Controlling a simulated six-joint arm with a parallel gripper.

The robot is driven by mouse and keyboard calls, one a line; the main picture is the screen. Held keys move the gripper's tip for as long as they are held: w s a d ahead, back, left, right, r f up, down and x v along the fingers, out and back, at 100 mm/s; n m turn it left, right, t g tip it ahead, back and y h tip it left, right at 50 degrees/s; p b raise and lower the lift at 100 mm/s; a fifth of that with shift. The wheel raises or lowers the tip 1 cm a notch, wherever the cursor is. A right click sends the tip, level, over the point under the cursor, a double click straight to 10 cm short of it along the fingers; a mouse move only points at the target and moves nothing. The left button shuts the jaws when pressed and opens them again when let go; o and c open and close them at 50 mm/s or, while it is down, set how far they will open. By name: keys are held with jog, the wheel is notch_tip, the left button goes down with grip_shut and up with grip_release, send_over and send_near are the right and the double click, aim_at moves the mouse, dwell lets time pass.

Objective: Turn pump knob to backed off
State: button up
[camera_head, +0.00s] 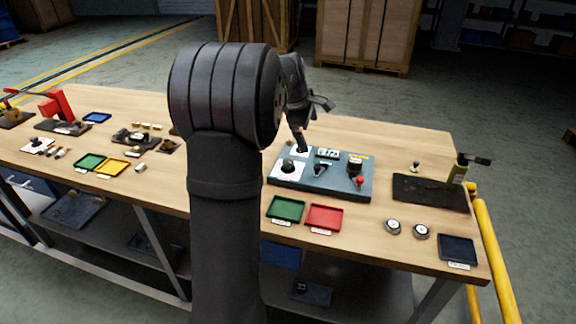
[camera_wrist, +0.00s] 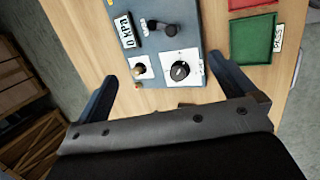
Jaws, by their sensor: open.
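The grey-blue control panel (camera_head: 338,189) lies on the bench right of my arm; it also shows in the wrist view (camera_wrist: 203,14). A round black knob (camera_head: 288,165) sits on a white dial plate at its left front; the wrist view shows this knob (camera_wrist: 180,70) with a light pointer mark. A small brass-coloured knob (camera_wrist: 138,70) stands on another white plate beside it. No readable label tells which is the pump knob. My gripper (camera_wrist: 163,88) is open and empty, its fingers spread to either side of these two knobs, apart from both. In the head view my arm partly hides it.
A black lever (camera_wrist: 162,27) and a red-topped control (camera_head: 359,181) also stand on the panel. A green tray (camera_head: 286,209) and a red tray (camera_head: 324,217) lie in front. Bare bench separates panel and mat.

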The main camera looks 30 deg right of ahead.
jog(key=shift+a+m, duration=0.15)
jog(key=shift+m, duration=0.15)
jog(key=c, duration=0.7)
jog(key=shift+w+a+r+m, duration=0.1)
jog(key=shift+w+a+m, duration=0.15)
jog(key=shift+m, duration=0.35)
jog(key=shift+c, duration=0.8)
jog(key=m+t, duration=0.1)
jog(key=m, duration=1.7)
send_near(288, 161)
jog(key=shift+t+y, duration=0.3)
jog(key=x, duration=0.7)
jog(key=shift+s+d+f, duration=0.2)
jog(key=shift+d+f, duration=0.15)
jog(key=shift+f, duration=0.05)
jog(key=c, duration=1)
